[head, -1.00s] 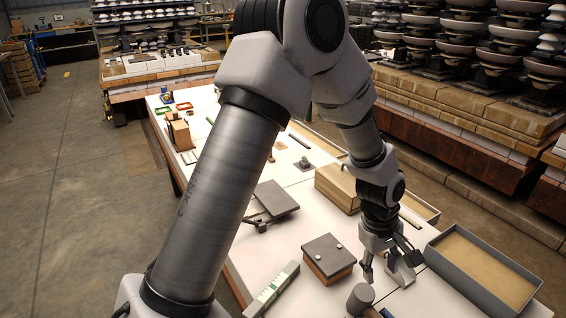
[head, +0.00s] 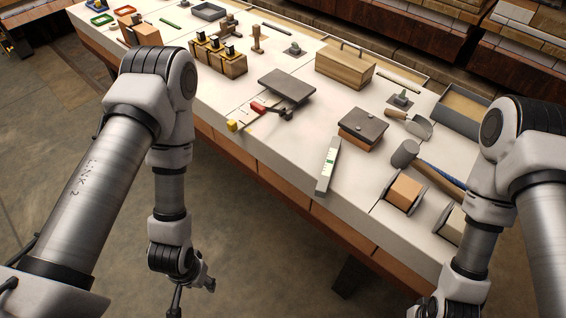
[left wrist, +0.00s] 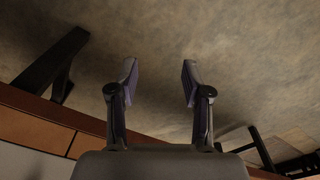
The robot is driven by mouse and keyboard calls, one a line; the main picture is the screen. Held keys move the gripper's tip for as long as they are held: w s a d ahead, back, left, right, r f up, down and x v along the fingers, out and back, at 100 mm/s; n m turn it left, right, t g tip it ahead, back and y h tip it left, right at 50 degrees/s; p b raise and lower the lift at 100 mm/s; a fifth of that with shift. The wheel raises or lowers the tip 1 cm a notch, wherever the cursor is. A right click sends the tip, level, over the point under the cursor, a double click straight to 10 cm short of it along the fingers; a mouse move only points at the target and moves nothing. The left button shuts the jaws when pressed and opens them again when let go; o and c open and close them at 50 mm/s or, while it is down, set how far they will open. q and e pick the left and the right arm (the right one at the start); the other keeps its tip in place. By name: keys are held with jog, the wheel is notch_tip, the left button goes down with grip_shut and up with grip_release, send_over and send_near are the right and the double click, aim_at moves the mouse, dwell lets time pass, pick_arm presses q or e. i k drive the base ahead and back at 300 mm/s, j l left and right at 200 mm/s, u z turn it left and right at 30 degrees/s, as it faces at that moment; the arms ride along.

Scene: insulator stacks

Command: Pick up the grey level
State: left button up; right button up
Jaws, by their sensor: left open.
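The grey level (head: 328,167) is a long grey bar with a green-marked face. It lies near the front edge of the white table in the head view, apart from both grippers. My left gripper (head: 194,291) hangs empty beyond the table's front edge, over the floor, left of and below the level. In the left wrist view its two fingers (left wrist: 160,82) are spread with bare floor between them; the level does not show there. My right gripper (head: 436,308) is at the bottom edge of the head view, mostly cut off; its fingers are not clear.
A brown-topped block (head: 363,129) and a mallet (head: 406,153) lie right of the level, with a spool-like block (head: 404,192) nearer the front. A dark flat plate (head: 287,86) and a red-handled tool (head: 262,109) lie behind left. Table around the level's left side is clear.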

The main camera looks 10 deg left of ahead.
aim_at(323, 182)
jog(key=l+u, duration=0.25)
jog(key=l, duration=1.1)
